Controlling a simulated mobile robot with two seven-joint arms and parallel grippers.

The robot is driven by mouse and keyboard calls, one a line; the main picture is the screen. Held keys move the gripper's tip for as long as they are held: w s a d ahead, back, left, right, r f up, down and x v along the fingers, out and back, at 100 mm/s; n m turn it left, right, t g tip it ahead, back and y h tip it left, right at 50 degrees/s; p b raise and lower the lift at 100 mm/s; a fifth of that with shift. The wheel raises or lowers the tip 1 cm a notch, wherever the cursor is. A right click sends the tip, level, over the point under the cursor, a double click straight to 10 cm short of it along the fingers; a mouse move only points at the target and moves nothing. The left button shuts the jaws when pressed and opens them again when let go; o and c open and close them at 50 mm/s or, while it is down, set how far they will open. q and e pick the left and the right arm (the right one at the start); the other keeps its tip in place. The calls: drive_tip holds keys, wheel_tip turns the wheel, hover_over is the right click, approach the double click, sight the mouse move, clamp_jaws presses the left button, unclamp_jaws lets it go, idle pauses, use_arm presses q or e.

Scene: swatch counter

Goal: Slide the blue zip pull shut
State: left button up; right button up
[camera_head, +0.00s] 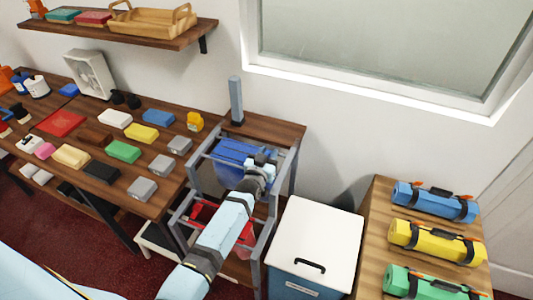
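A blue fabric-like item (232,150) hangs or sits in the upper part of a grey metal frame (285,185), left of the middle of the head view. My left arm reaches up to it from below, and my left gripper (264,158) is at its right part. The gripper covers some of the blue item, and I cannot tell whether they touch. The fingers are too small to show whether they are open or shut. No zip pull can be made out; it may be hidden or too small. My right gripper is not in view.
A wooden table (160,195) with several coloured blocks stands left. A red item (203,214) is low in the frame. A white-lidded bin (315,240) stands right of the frame, beside a wooden stand (372,235) with blue, yellow and green rolls. A wall shelf (180,40) is upper left.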

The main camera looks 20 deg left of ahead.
use_arm(q)
drive_tip(key=shift+o, duration=0.4)
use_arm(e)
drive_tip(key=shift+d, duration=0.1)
use_arm(q)
drive_tip(key=shift+s+p, duration=0.3)
drive_tip(key=s+p, duration=0.4)
drive_tip(key=s, duration=0.9)
drive_tip(key=shift+d+p, duration=0.35)
drive_tip(key=shift+d, duration=0.1)
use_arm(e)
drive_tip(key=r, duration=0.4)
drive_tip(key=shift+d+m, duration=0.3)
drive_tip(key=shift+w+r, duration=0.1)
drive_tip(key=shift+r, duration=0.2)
use_arm(q)
drive_tip(key=shift+s, duration=0.1)
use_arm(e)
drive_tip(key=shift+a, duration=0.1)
